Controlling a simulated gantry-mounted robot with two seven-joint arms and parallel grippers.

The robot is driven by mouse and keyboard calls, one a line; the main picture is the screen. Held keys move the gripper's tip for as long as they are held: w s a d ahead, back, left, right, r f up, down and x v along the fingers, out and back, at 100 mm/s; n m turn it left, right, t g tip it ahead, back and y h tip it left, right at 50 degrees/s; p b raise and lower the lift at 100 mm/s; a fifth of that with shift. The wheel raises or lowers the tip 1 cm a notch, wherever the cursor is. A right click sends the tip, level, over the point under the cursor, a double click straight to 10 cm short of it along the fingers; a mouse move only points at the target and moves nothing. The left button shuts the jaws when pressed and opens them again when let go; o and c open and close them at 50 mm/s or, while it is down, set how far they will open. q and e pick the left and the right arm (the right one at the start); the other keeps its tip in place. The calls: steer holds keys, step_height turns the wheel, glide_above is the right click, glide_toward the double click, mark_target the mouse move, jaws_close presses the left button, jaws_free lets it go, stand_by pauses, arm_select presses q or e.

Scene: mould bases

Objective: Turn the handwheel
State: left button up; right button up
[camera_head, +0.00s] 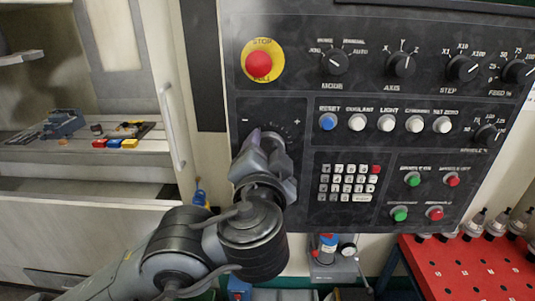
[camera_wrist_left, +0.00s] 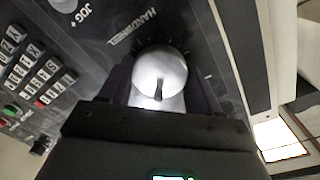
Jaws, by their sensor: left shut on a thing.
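The handwheel is the silver round knob (camera_wrist_left: 160,68) with a small dark handle, under the HANDWHEEL label in the left wrist view. It sits on the dark control panel (camera_head: 300,100), between the minus and plus marks in the head view, where my gripper mostly hides it. My left gripper (camera_head: 264,150) reaches up to it from below left. In the left wrist view, its two dark fingers (camera_wrist_left: 160,92) stand on either side of the knob, shut on it. My right gripper is not in view.
A red and yellow STOP button (camera_head: 259,66) is above the handwheel. Mode knobs, push buttons and a keypad (camera_head: 349,183) lie to the right. A machine door with a handle (camera_head: 172,125) is at left. A red perforated rack (camera_head: 480,270) stands low right.

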arm_select(q)
steer(key=m, duration=0.5)
steer(key=shift+p, duration=0.3)
steer(key=m+p, duration=0.1)
steer(key=m, duration=0.5)
steer(key=shift+r+y, duration=0.1)
steer(key=shift+y, duration=0.2)
steer(key=m+p, duration=0.1)
steer(key=m, duration=0.4)
steer(key=shift+d+m+y+p, duration=0.1)
steer(key=shift+m+y+p, duration=0.2)
steer(key=shift+p, duration=0.05)
steer(key=m, duration=0.3)
steer(key=shift+m+p, duration=0.4)
steer(key=shift+m, duration=0.9)
steer(key=o, duration=1.1)
steer(key=shift+c, duration=0.2)
steer(key=shift+s, duration=0.15)
